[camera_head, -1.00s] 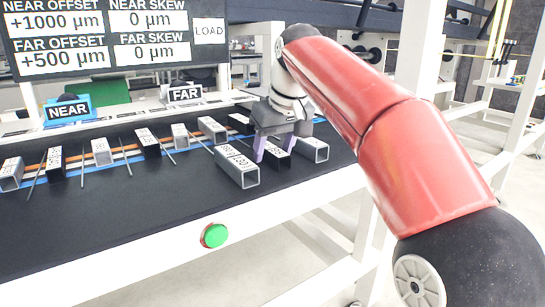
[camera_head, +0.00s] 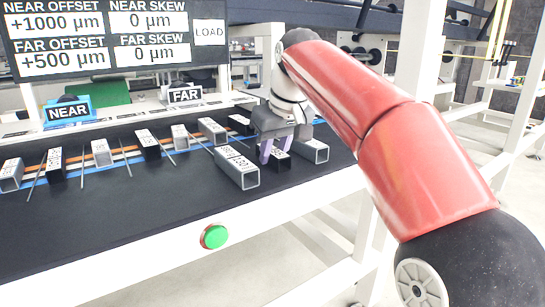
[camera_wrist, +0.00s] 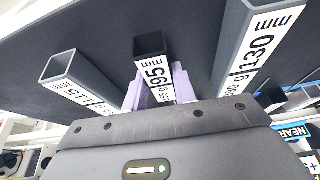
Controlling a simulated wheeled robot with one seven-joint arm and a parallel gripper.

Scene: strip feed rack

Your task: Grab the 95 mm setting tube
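The 95 mm setting tube is a short black square tube with a white label reading 95 mm (camera_wrist: 153,46) in the wrist view. In the head view its dark end (camera_head: 280,161) shows under my gripper (camera_head: 275,151), partly hidden by the fingers. The purple fingers of my gripper (camera_wrist: 158,88) stand on either side of the tube and appear to press against it. The tube still appears to lie on the dark rack surface. Its rear end is hidden by the gripper body.
A larger grey 130 mm tube (camera_wrist: 240,45) lies close on one side and a grey 115 mm tube (camera_wrist: 85,80) on the other. More tubes and thin rods line the dark table (camera_head: 110,225). A green button (camera_head: 214,236) sits on the front edge.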

